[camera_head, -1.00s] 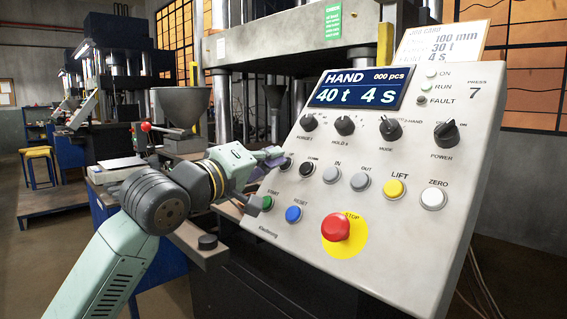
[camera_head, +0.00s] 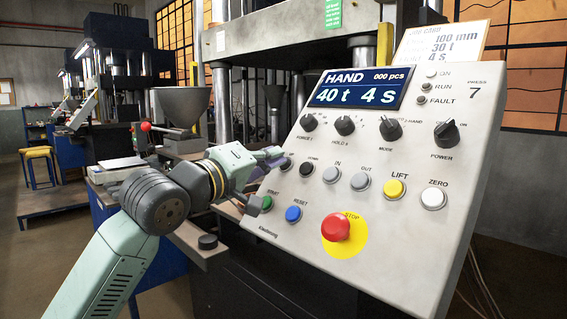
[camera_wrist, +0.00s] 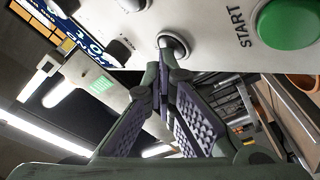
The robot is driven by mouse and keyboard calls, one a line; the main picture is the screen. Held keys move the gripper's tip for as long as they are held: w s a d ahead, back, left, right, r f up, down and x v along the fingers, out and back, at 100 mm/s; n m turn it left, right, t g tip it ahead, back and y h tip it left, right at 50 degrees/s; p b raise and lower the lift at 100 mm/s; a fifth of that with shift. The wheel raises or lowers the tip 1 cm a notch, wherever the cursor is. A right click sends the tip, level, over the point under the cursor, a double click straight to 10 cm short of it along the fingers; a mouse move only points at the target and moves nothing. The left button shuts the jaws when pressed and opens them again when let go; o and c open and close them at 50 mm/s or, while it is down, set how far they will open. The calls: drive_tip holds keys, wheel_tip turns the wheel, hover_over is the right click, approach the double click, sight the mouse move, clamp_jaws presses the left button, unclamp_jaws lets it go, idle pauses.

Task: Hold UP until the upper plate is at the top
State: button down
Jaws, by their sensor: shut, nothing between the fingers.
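The grey upper plate (camera_head: 285,42) of the press shows behind the panel in the head view, with a green label on it; its top is cut off by the picture edge. In the wrist view the plate also shows with its green label (camera_wrist: 102,85). My gripper (camera_head: 280,156) is shut and empty, its fingertips at a button (camera_head: 285,164) at the left edge of the panel. The fingers hide this button's label. In the wrist view the fingertips (camera_wrist: 168,62) meet the button (camera_wrist: 173,44) and seem to touch it.
The sloped control panel (camera_head: 400,240) reads HAND, 40 t and 4 s. A black button (camera_head: 307,168) sits just right of my fingertips. The green START button (camera_head: 266,202), blue RESET button (camera_head: 293,214) and red STOP button (camera_head: 336,227) lie below.

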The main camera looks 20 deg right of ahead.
drive_tip(key=shift+s+a+r, duration=0.2)
drive_tip(key=shift+a+r, duration=0.35)
drive_tip(key=shift+a, duration=0.05)
drive_tip(key=a+r, duration=0.1)
drive_tip(key=s+a+r+p, duration=0.1)
drive_tip(key=a+r, duration=0.1)
drive_tip(key=shift+s+a+r, duration=0.1)
drive_tip(key=shift+s+a, duration=0.05)
drive_tip(key=shift+a, duration=0.15)
idle(0.6)
